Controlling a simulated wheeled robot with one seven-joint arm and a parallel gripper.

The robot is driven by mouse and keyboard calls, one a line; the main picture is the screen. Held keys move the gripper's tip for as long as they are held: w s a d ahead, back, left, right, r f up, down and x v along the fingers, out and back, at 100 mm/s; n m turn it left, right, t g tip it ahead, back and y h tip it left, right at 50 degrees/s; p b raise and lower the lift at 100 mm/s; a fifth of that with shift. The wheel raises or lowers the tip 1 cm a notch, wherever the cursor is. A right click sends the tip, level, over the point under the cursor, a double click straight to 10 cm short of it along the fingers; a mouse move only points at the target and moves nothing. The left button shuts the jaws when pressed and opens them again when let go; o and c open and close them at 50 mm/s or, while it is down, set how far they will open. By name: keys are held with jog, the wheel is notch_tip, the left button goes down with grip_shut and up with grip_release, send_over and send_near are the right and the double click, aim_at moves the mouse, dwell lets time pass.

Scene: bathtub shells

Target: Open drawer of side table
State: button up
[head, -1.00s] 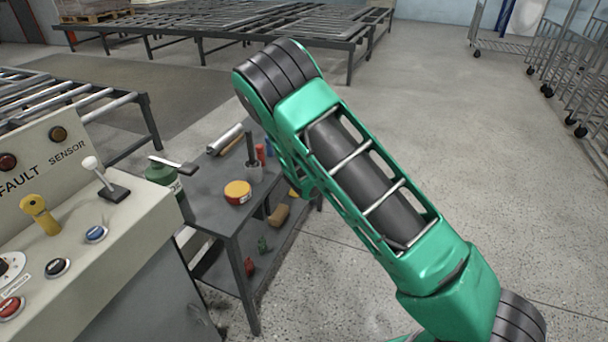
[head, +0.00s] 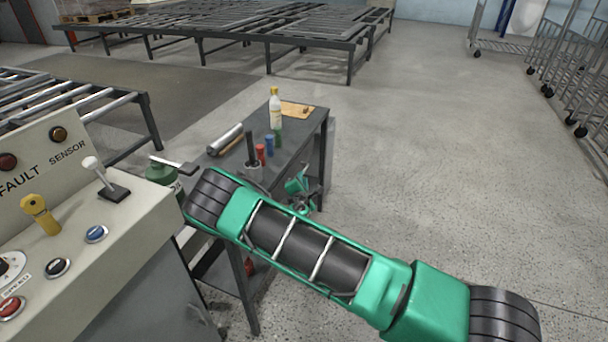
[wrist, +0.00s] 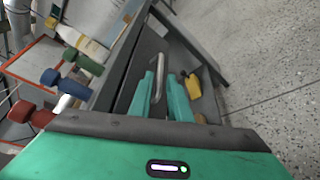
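The dark grey side table (head: 292,147) stands right of the control console in the head view. In the wrist view its drawer front (wrist: 145,55) runs under the tabletop edge, with a metal bar handle (wrist: 158,78) on it. The drawer looks closed. My gripper (wrist: 160,98) is open, with one teal finger on each side of the handle in the picture. I cannot tell whether the fingers touch it. In the head view my gripper (head: 300,188) is by the table's right side, and my arm hides the drawer and the table's near part.
A bottle (head: 275,108), a cutting-board-like tan panel (head: 297,110), a metal roll (head: 225,139) and small coloured items stand on the tabletop. A yellow object (wrist: 191,80) lies beyond the handle. The console (head: 110,225) is close on the left. Floor to the right is clear.

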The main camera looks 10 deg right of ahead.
jog(key=x, duration=0.6)
jog(key=shift+w+d, duration=0.15)
jog(key=shift+w, duration=0.15)
jog(key=shift+c, duration=0.7)
